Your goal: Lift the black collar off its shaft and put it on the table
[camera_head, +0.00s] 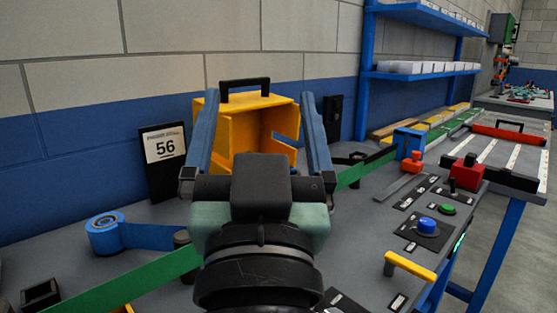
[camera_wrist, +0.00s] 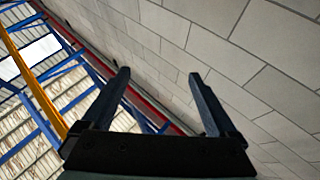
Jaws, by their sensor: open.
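My gripper (camera_head: 261,96) is raised in the middle of the head view, its two blue fingers spread wide with nothing between them. The wrist view also shows my gripper (camera_wrist: 159,74) open and empty, facing the wall and roof. I cannot pick out the black collar or its shaft for certain. A small black fitting (camera_head: 357,158) stands on the table right of my gripper, behind the green belt, but its shape is too small to tell. My arm hides the middle of the table (camera_head: 345,235).
A yellow open-fronted box (camera_head: 232,120) with a black handle stands behind my gripper. A green belt (camera_head: 135,282) crosses the table. Blue (camera_head: 428,226) and green buttons and a yellow handle (camera_head: 410,266) are right.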

